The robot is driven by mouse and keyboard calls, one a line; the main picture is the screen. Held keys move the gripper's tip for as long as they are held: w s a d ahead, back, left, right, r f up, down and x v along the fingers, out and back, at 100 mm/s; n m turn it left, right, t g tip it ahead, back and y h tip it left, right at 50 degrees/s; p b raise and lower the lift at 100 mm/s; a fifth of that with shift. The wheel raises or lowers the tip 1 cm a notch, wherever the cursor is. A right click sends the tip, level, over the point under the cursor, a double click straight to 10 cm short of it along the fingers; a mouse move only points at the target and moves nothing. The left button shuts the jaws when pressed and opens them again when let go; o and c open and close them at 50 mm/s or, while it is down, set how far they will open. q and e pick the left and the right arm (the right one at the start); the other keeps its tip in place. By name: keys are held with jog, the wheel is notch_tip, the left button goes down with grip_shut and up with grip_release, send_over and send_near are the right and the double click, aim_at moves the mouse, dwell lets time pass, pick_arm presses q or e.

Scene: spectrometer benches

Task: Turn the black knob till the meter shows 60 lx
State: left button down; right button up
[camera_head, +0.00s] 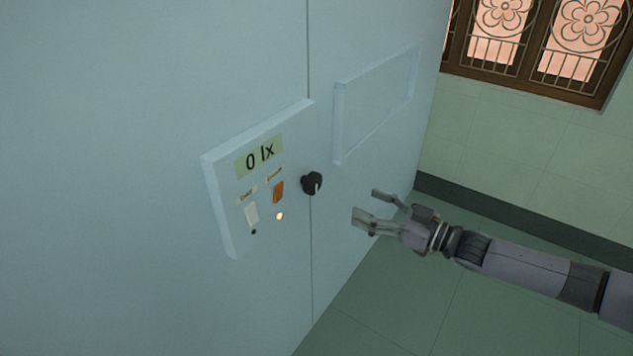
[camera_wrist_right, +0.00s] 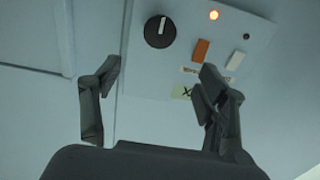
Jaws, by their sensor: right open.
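The black knob (camera_head: 312,183) sits on the right part of the pale blue control panel, with a light pointer mark on its face. It also shows in the right wrist view (camera_wrist_right: 160,31), upper middle. The meter (camera_head: 259,156) on the panel reads 0 lx; in the wrist view its green display (camera_wrist_right: 182,92) is partly hidden by a finger. My right gripper (camera_head: 372,207) is open and empty, to the right of the knob and apart from it. In the wrist view its fingers (camera_wrist_right: 160,82) are spread, with the knob beyond them. My left gripper is not in view.
The panel (camera_head: 226,217) also bears an orange switch (camera_head: 278,192), a white switch (camera_head: 252,215) and a lit lamp (camera_head: 280,216). A raised frame (camera_head: 339,125) is on the cabinet face to the right. Open floor lies below; a window (camera_head: 540,40) is at the back.

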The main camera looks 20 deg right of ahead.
aim_at(316, 183)
jog(key=p+x, duration=0.1)
jog(key=x, duration=1.2)
jog(key=shift+w, duration=0.2)
jog(key=shift+w+a, duration=0.4)
jog(key=shift+w, duration=0.05)
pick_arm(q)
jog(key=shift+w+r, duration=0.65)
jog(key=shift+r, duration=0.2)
pick_arm(e)
jog(key=shift+c, duration=0.2)
jog(key=c, duration=1)
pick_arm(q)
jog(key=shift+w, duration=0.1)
pick_arm(e)
jog(key=shift+c, duration=0.2)
